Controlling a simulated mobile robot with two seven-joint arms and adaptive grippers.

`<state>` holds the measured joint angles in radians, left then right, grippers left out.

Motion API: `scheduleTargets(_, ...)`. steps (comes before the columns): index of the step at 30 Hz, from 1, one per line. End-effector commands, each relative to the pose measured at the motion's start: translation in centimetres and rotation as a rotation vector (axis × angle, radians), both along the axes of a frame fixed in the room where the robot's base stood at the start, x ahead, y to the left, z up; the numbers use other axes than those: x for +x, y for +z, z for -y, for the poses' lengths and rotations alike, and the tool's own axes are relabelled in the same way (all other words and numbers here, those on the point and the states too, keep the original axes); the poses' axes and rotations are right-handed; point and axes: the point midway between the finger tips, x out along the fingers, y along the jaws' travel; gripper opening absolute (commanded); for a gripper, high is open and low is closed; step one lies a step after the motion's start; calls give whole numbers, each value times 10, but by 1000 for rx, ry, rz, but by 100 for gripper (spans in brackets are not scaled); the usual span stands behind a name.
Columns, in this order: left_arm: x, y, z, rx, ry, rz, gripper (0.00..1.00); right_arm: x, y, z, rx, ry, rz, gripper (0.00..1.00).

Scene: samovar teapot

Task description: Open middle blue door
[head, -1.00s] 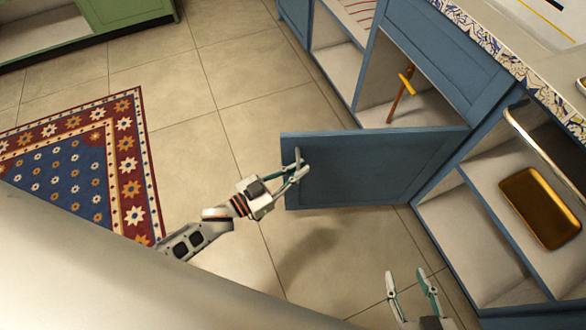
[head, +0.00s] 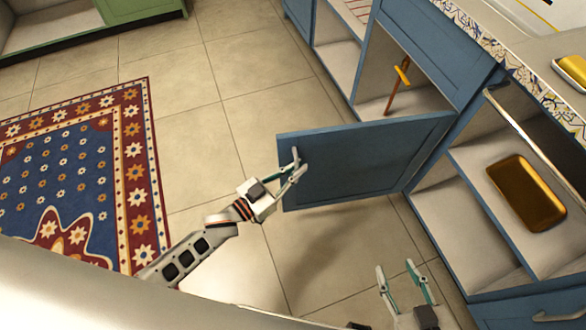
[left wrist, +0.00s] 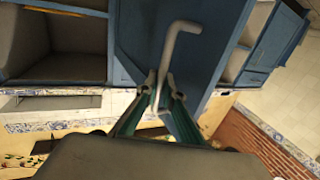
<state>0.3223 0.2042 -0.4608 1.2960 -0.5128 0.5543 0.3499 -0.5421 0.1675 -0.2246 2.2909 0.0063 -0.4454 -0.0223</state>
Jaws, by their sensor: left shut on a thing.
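The blue door (head: 360,165) stands wide open, swung out from the middle of the blue cabinet. It also shows in the left wrist view (left wrist: 205,60). Its pale bar handle (head: 295,158) is near the free edge and shows bent in the left wrist view (left wrist: 178,45). My left gripper (head: 294,174) is shut on the handle, with its fingers around the bar in the left wrist view (left wrist: 160,85). My right gripper (head: 403,275) is open and empty, low in the head view, apart from the door.
Behind the door, the cabinet compartment (head: 425,100) holds an upright brown stick with a yellow top (head: 401,76). A brass tray (head: 526,192) lies in the open compartment at right. A patterned rug (head: 70,170) is at left.

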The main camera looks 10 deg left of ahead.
Motion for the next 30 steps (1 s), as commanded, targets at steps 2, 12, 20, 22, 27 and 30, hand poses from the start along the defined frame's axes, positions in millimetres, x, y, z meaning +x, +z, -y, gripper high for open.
scheduleTargets(2, 0, -1, 0, 3, 1, 0, 0, -1, -1, 0, 1, 0, -2, 40)
scheduleTargets(12, 1, -1, 1, 3, 1, 0, 0, -1, 0, -1, 1, 0, -1, 40)
scheduleTargets(20, 1, -1, 1, 3, 0, 0, 24, 4, 3, -1, 2, 0, 10, 40)
scheduleTargets(22, 1, -1, 1, 3, 0, 0, 24, 6, 4, -1, 2, 0, 13, 40)
scheduleTargets(27, 1, 0, 2, 1, 0, 0, 24, 6, 4, -1, 2, 1, 13, 40)
scheduleTargets(30, -1, 0, 0, 1, 0, 0, 24, 2, 2, -2, 4, 1, 6, 40)
